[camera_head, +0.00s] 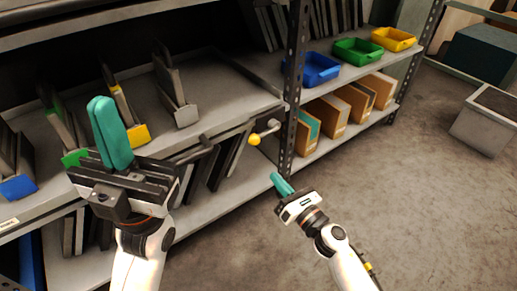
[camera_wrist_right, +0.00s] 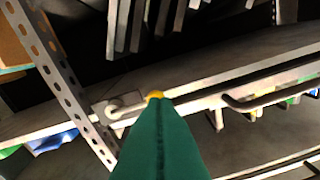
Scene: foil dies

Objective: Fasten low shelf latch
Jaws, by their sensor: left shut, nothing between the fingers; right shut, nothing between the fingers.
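The low shelf latch is a grey lever (camera_head: 270,127) with a yellow ball knob (camera_head: 254,139), at the shelf's front edge beside the upright post. In the right wrist view the yellow knob (camera_wrist_right: 155,95) shows just beyond my fingertips, partly hidden by them, with the grey lever (camera_wrist_right: 122,108) to its left. I cannot tell whether they touch. My right gripper (camera_head: 276,178) is shut and empty, below and right of the knob in the head view. My left gripper (camera_head: 101,103) is shut and empty, raised in front of the left shelf.
A grey bar handle (camera_head: 190,153) runs along the shelf front left of the knob. The perforated post (camera_head: 292,90) stands right of the latch. Blue (camera_head: 321,69), green and yellow bins and cardboard boxes (camera_head: 331,116) fill the right shelves.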

